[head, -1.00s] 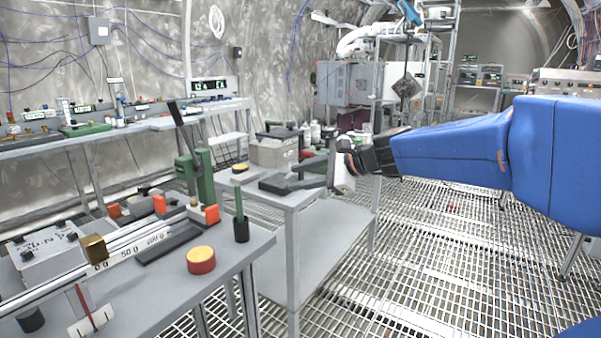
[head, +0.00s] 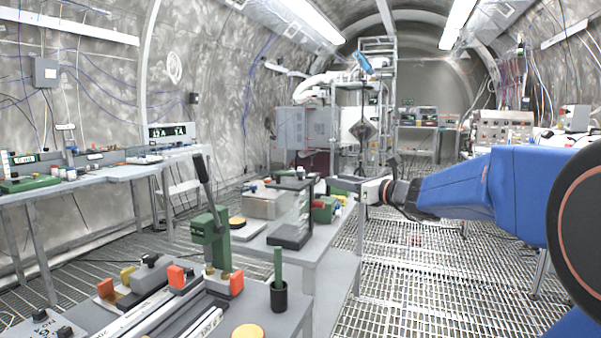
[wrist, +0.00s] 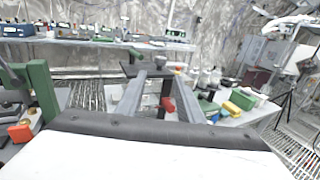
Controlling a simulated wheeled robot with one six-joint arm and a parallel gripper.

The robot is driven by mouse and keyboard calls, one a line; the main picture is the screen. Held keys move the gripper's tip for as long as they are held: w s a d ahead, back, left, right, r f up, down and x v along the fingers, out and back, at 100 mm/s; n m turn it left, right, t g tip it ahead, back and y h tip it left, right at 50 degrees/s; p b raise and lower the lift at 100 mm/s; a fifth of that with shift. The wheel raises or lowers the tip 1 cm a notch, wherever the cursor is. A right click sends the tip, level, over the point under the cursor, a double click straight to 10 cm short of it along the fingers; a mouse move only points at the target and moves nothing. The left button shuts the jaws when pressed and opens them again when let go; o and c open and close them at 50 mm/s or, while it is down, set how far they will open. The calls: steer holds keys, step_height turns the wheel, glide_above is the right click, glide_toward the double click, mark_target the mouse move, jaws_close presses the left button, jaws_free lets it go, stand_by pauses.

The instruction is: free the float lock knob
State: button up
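My gripper (head: 352,188) is above the second bench, right of centre in the head view, at the end of the blue arm. In the wrist view my gripper (wrist: 161,78) shows two grey fingers apart, with no object clearly held between them. No part is clearly labelled as the float lock knob. A round knob with a yellow top (head: 248,331) is at the near bench's front edge, partly cut off by the frame. My gripper is beyond it, to the right. A green lever press (head: 211,240) stands behind it on the same bench.
A green rod in a black cup (head: 278,283) stands at the near bench's right corner. A clear-sided stand with dark plates (head: 290,237) is on the second bench. A long bench (head: 100,180) lines the left wall. The grated floor (head: 410,280) at right is open.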

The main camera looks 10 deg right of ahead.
mark_target(304, 172)
steer(key=x, duration=1.7)
steer(key=shift+w, duration=0.2)
steer(key=c, duration=0.8)
